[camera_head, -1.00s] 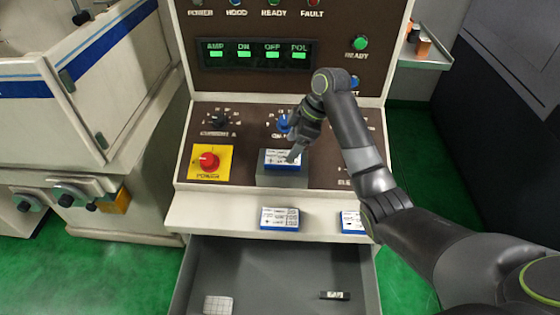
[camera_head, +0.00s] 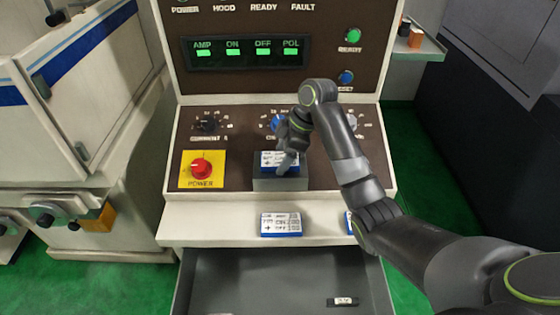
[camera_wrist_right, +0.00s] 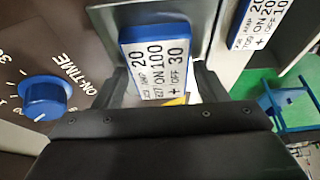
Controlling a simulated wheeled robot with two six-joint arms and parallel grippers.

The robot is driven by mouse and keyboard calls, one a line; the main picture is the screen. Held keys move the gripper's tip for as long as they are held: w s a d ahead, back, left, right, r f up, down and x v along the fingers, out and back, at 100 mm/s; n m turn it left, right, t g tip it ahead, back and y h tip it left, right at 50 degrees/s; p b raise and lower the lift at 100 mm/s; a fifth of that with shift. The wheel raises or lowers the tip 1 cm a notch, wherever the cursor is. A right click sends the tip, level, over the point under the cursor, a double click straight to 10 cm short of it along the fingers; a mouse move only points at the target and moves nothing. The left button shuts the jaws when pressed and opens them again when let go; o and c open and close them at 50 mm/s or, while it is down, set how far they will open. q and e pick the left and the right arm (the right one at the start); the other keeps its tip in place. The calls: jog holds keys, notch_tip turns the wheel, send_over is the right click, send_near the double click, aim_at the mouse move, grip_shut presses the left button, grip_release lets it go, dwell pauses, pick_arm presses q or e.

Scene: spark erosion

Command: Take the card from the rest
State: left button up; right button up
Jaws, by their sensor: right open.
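A blue-edged card with a white printed face (camera_head: 268,160) leans on the grey rest (camera_head: 281,184) on the sloping panel. In the right wrist view the card (camera_wrist_right: 157,60) reads 20, 100 and 30. My right gripper (camera_head: 286,165) is over the card in the head view and covers its right part. In the right wrist view the open gripper (camera_wrist_right: 160,78) has one finger on each side of the card. I cannot tell whether the fingers touch it. My left gripper is not in view.
A second card (camera_head: 281,224) lies on the ledge below; a third (camera_head: 349,222) is partly behind my right arm. The red power knob (camera_head: 201,168) is left of the rest, a blue knob (camera_wrist_right: 43,97) close by. An open drawer (camera_head: 270,275) is below.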

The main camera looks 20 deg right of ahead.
jog(key=shift+f, duration=0.1)
jog(key=shift+c, duration=1)
jog(key=c, duration=0.6)
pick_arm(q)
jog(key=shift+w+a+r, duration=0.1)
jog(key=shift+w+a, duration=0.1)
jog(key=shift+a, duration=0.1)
